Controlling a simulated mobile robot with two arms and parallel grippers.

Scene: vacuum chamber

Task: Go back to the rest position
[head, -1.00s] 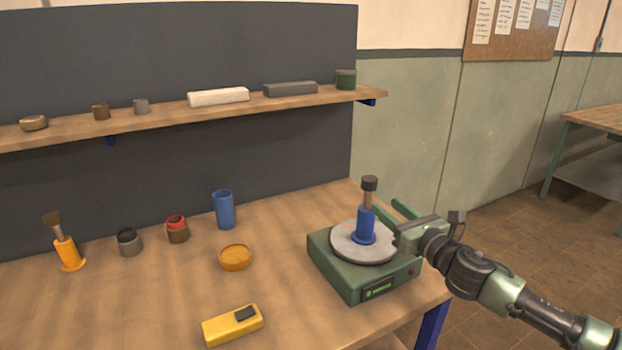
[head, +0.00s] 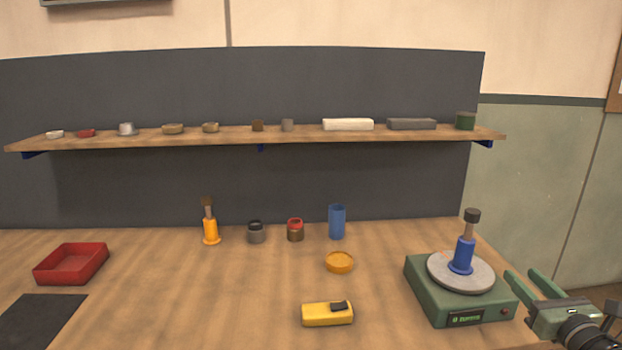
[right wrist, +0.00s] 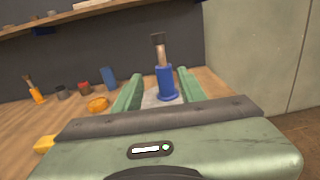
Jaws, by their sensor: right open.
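My right gripper (head: 533,286) is open and empty at the right end of the bench, beside the green device (head: 432,301) with a round grey plate (head: 448,277). A blue holder (head: 463,255) with a dark-topped piece (head: 472,216) in it stands upright on the plate. In the right wrist view the blue holder (right wrist: 166,84) shows beyond and between the open fingers of the right gripper (right wrist: 158,88); the fingers are apart from it in the head view. My left gripper is not in view.
On the bench (head: 200,300) stand an orange holder (head: 211,232), small jars (head: 256,233), a blue cup (head: 337,222), an orange dish (head: 339,262), a yellow device (head: 327,314), a red tray (head: 71,264) and a dark mat (head: 38,318). A shelf (head: 230,139) with several items runs above.

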